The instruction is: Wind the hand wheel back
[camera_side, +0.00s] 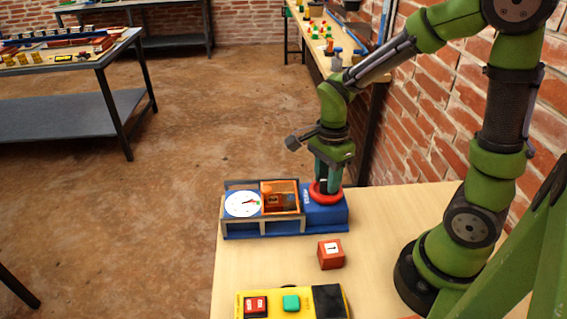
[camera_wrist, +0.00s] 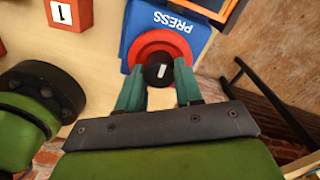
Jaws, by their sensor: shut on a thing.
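The red hand wheel (camera_side: 326,192) sits on the right end of a blue press unit (camera_side: 270,228) on the wooden table. In the wrist view the wheel (camera_wrist: 143,52) shows as a red ring around a black hub (camera_wrist: 158,70) with a white mark. My gripper (camera_side: 328,186) points down over the wheel. In the wrist view its teal fingers (camera_wrist: 158,75) stand on both sides of the black hub and are shut on it. The press unit has a white dial (camera_side: 242,204) with a needle and a framed bay holding an orange part (camera_side: 267,189).
A red block marked 1 (camera_side: 330,254) stands in front of the press unit. A yellow box (camera_side: 277,306) with a red and a green button is at the front edge. A brick wall (camera_side: 440,110) rises close on the right. Bare table lies around the block.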

